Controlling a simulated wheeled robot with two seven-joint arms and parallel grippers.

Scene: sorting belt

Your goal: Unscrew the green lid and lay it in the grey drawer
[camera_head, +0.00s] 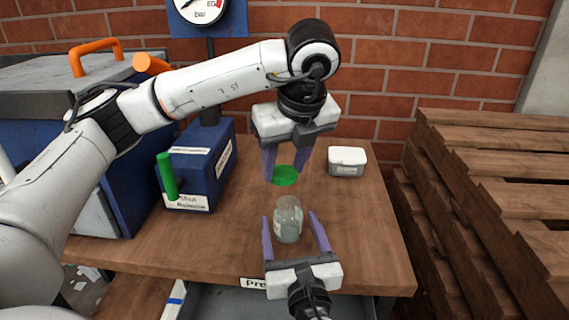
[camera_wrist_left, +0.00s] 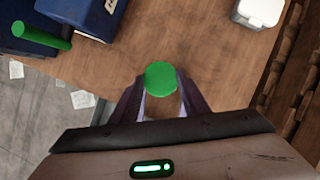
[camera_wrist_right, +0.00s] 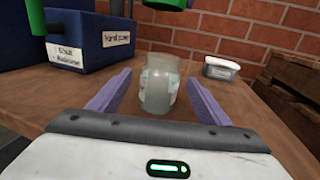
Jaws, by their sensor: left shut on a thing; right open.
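The green lid (camera_head: 285,175) is held between the purple fingers of my left gripper (camera_head: 284,168), above and behind the jar. It also shows in the left wrist view (camera_wrist_left: 160,75) and at the top of the right wrist view (camera_wrist_right: 166,3). The glass jar (camera_head: 288,222) stands upright and lidless on the table, with a pale label (camera_wrist_right: 152,90). My right gripper (camera_head: 293,216) is open, with one finger on each side of the jar and visible gaps. The grey drawer (camera_head: 225,302) shows partly below the table's front edge; my right gripper hides some of it.
A blue box with a green handle (camera_head: 168,176) stands left of the jar. A white lidded tub (camera_head: 347,162) sits at the back right. Stacked wooden pallets (camera_head: 490,150) stand right of the table (camera_head: 375,250). The table's right front is clear.

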